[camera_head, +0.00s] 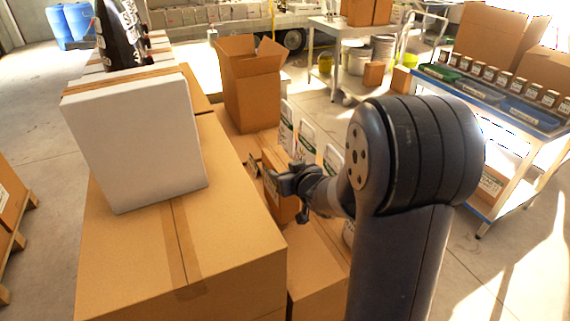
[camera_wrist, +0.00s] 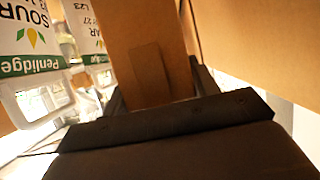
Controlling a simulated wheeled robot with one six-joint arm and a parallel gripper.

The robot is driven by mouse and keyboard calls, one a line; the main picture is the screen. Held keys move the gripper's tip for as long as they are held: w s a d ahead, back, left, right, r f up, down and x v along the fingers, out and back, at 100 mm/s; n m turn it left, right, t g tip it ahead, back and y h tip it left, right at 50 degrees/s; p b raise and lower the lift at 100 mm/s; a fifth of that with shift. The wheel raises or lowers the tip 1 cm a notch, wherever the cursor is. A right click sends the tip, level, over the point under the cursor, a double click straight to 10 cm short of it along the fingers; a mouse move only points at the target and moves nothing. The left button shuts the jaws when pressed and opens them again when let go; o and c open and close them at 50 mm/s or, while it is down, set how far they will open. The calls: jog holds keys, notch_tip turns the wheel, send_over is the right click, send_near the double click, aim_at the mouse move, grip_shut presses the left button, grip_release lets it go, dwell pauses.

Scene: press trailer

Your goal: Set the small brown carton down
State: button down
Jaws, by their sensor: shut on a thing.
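The small brown carton (camera_wrist: 140,45) fills the upper middle of the wrist view, between the two dark fingers of my gripper (camera_wrist: 160,92). The gripper is shut on it. In the head view my gripper (camera_head: 277,180) is right of the large brown box, among cartons and white jugs, with the small carton (camera_head: 284,208) at its fingers. The carton's underside is hidden, so I cannot tell whether it touches anything below.
White jugs with green labels (camera_wrist: 30,60) stand close on the left in the wrist view. A large brown box (camera_head: 235,240) carries a white-sided box (camera_head: 140,140). An open carton (camera_head: 252,95) stands behind.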

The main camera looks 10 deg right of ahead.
jog(key=shift+f, duration=1.9)
jog(key=shift+f+b, duration=0.1)
jog(key=shift+b, duration=0.25)
jog(key=shift+c, duration=2.4)
grip_release()
jog(key=shift+f, duration=0.15)
jog(key=v, duration=1.2)
jog(key=shift+p, duration=0.3)
